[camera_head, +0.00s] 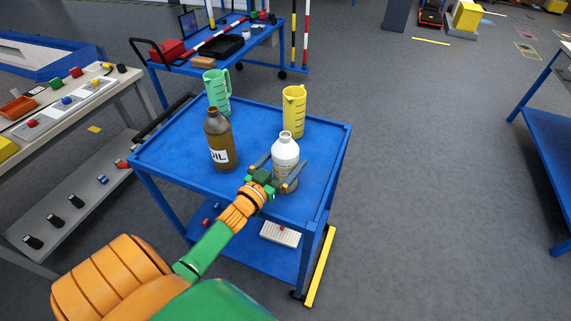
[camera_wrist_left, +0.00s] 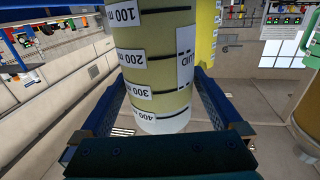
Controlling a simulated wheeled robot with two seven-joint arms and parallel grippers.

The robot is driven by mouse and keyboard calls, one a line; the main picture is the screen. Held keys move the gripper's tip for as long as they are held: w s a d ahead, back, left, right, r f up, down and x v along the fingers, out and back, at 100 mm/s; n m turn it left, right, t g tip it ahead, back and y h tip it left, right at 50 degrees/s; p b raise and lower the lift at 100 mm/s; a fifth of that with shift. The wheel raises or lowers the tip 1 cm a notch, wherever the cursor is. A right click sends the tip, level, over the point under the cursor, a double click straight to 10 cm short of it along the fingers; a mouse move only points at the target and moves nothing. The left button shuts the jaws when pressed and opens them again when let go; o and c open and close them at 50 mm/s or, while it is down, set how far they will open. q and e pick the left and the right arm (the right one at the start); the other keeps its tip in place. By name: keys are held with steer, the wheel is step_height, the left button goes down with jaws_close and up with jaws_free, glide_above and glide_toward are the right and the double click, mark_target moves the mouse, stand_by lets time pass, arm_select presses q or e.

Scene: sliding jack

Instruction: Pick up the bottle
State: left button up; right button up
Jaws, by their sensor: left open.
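A white bottle (camera_head: 285,158) with a narrow neck stands upright on the blue cart top (camera_head: 262,128). My left gripper (camera_head: 281,170) is open, with one finger on each side of the white bottle. In the left wrist view the bottle (camera_wrist_left: 155,55), with millilitre marks, looks upside down and sits between the two fingers (camera_wrist_left: 157,85). Whether the fingers touch it I cannot tell. A brown bottle (camera_head: 217,135) with a white label stands to its left. My right gripper is not in view.
A green jug (camera_head: 217,90) and a yellow jug (camera_head: 294,111) stand behind the bottles on the cart. A lower shelf (camera_head: 262,254) holds a white item. A workbench (camera_head: 70,105) is at left, another blue cart (camera_head: 225,47) behind.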

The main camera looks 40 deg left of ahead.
arm_select(q)
steer(key=shift+w+f, duration=0.1)
steer(key=shift+w, duration=0.2)
steer(key=shift+s+d, duration=0.1)
steer(key=shift+c, duration=0.9)
jaws_close()
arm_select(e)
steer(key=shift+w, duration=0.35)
